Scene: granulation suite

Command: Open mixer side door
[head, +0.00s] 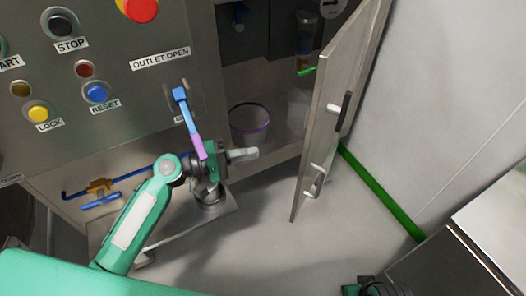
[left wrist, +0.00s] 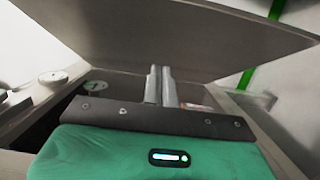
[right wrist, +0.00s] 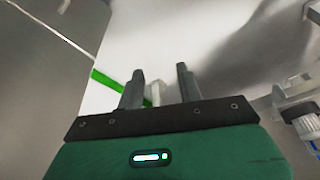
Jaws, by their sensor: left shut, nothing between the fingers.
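The mixer side door (head: 333,85) stands swung out from the cabinet opening in the head view. A black handle (head: 342,111) and a pale lever (head: 314,181) show on it. My left gripper (head: 252,154) is shut and empty in front of the opening, left of the door and apart from it. In the left wrist view its fingers (left wrist: 160,85) are together, with a broad grey panel beyond them. My right gripper (right wrist: 160,88) is open and empty in its wrist view. Only part of it shows at the bottom of the head view.
A control panel (head: 110,75) with coloured buttons is at left. A blue and purple lever (head: 188,122) stands near my left wrist. A bucket (head: 249,121) is inside the opening. A grey cabinet (head: 440,265) is at lower right. Floor (head: 260,240) before the door is clear.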

